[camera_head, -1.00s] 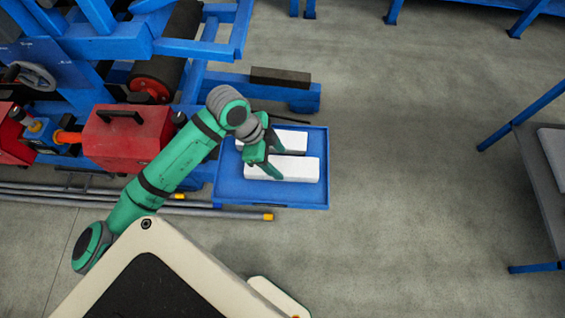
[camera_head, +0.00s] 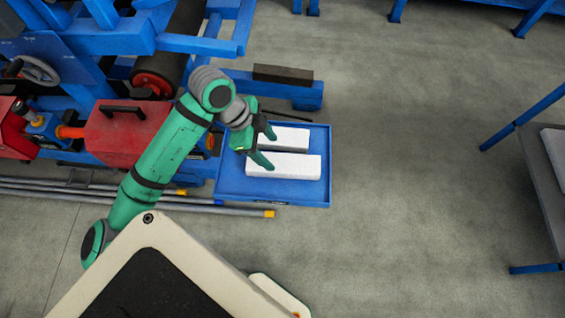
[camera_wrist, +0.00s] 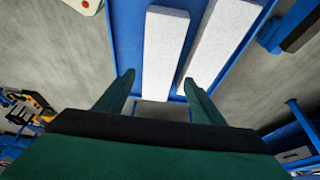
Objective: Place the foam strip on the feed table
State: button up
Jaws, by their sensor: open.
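Two white foam strips lie side by side on the blue feed table. The feed table (camera_head: 262,194) has a low rim. My gripper (camera_head: 268,148) is open and empty, above the left ends of the strips. In the wrist view, my gripper (camera_wrist: 160,80) has its fingers spread. The strips show beyond the fingertips, one straight ahead (camera_wrist: 164,50) and one to the right (camera_wrist: 222,40), both apart from the fingers.
A blue machine frame with a red box (camera_head: 130,135) stands left of the feed table. A dark block (camera_head: 282,74) rests on a blue beam behind it. Grey pipes (camera_head: 100,195) lie at the lower left. Open floor spans the right, up to a grey table (camera_head: 540,180).

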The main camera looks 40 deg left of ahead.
aim_at(284, 162)
jog(key=x, duration=0.3)
jog(key=shift+w+d+f, duration=0.1)
jog(key=shift+d+f, duration=0.05)
jog(key=shift+f, duration=0.1)
jog(key=shift+x, duration=2.9)
jog(key=shift+d+r, duration=0.15)
jog(key=c, duration=0.9)
jog(key=shift+w, duration=0.1)
